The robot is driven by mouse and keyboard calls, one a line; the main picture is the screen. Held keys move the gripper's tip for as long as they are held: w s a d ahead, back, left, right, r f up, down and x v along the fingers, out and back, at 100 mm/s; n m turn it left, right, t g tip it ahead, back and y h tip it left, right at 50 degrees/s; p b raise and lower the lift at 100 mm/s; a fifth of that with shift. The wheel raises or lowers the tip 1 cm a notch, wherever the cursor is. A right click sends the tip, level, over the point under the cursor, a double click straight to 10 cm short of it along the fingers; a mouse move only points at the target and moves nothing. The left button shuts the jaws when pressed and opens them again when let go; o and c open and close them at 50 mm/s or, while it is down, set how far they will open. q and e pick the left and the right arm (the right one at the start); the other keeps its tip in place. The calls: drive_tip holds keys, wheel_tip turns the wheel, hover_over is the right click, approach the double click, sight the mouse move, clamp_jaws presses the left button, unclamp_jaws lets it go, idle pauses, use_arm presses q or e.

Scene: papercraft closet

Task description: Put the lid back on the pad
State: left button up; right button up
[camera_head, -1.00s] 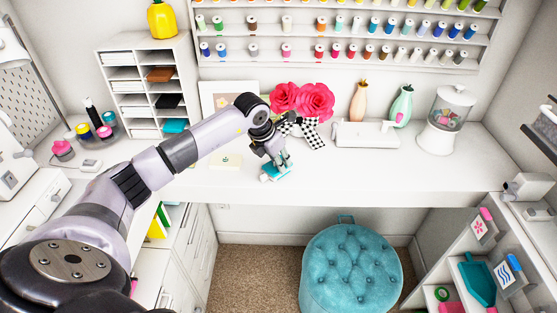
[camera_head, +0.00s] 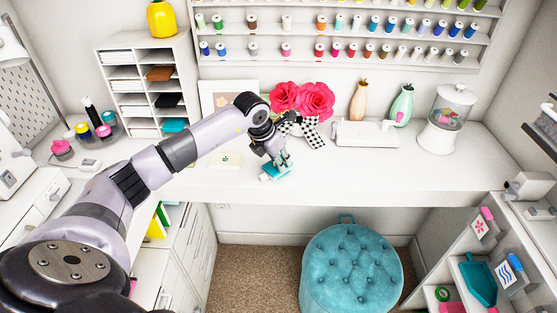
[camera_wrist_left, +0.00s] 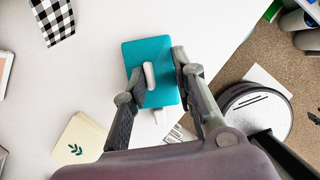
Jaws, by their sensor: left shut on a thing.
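A teal rectangular piece (camera_head: 277,169) with a white grip, which looks like the lid, is near the front edge of the white table. In the left wrist view the teal piece (camera_wrist_left: 157,55) fills the space around the fingertips, with its white grip (camera_wrist_left: 149,75) between them. My left gripper (camera_head: 282,160) points down at it and is shut on it; its fingers also show in the left wrist view (camera_wrist_left: 158,72). A white part (camera_wrist_left: 160,116) shows at its lower edge. A cream pad-like block with a green leaf mark (camera_head: 225,160) lies to the left. My right gripper is out of view.
A checkered ribbon and red flowers (camera_head: 303,101) stand just behind my gripper. A white device (camera_head: 366,134), vases and a clear-domed jar (camera_head: 446,118) are to the right. The table's right front is clear. A teal stool (camera_head: 352,270) stands below.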

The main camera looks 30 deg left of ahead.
use_arm(q)
drive_tip(key=shift+f+b, duration=0.4)
drive_tip(key=shift+b, duration=0.2)
idle(1.1)
drive_tip(key=o, duration=0.9)
drive_tip(key=shift+o, duration=0.5)
drive_tip(key=o, duration=0.4)
drive_tip(key=shift+r, duration=0.1)
drive_tip(key=shift+r+p, duration=1.7)
drive_tip(key=shift+r, duration=1.25)
